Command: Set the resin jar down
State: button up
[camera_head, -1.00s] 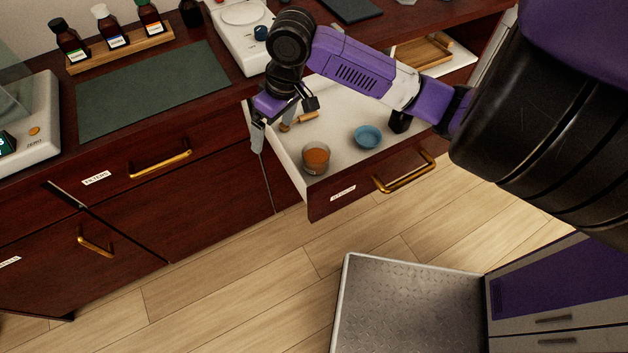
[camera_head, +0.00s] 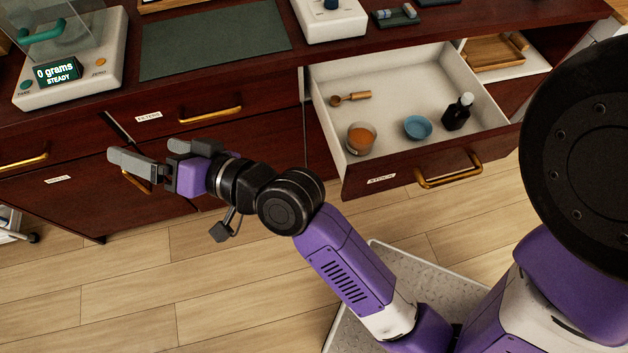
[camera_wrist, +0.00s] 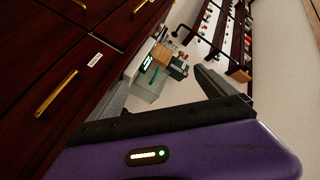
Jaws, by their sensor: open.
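A clear jar with orange contents (camera_head: 361,138), which looks like the resin jar, stands upright in the front left corner of the open drawer (camera_head: 383,179). My gripper (camera_head: 152,154) is open and empty. It is well to the left of the drawer, in front of the cabinet fronts, and apart from the jar. In the wrist view my gripper (camera_wrist: 162,90) has nothing between its fingers, and the jar is not in view.
A blue bowl (camera_head: 418,128), a dark bottle (camera_head: 458,112) and a wooden-handled scoop (camera_head: 351,97) share the drawer. A balance (camera_head: 72,75) reading 0 grams and a green mat (camera_head: 213,38) are on the counter. The open drawer juts out over the floor.

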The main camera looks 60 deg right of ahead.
jog(key=s+f+n+g+h, duration=0.1)
jog(key=s+f, duration=0.3)
jog(key=s, duration=0.6)
jog(key=s+f+n+g+h, duration=0.1)
jog(key=s+f, duration=0.3)
jog(key=s, duration=0.5)
jog(key=s+d+r+n+y, duration=0.1)
jog(key=s+d+n, duration=0.2)
jog(key=s, duration=0.9)
jog(key=n, duration=0.3)
jog(key=shift+s+d+r+n, duration=0.2)
jog(key=shift+r+n, duration=0.2)
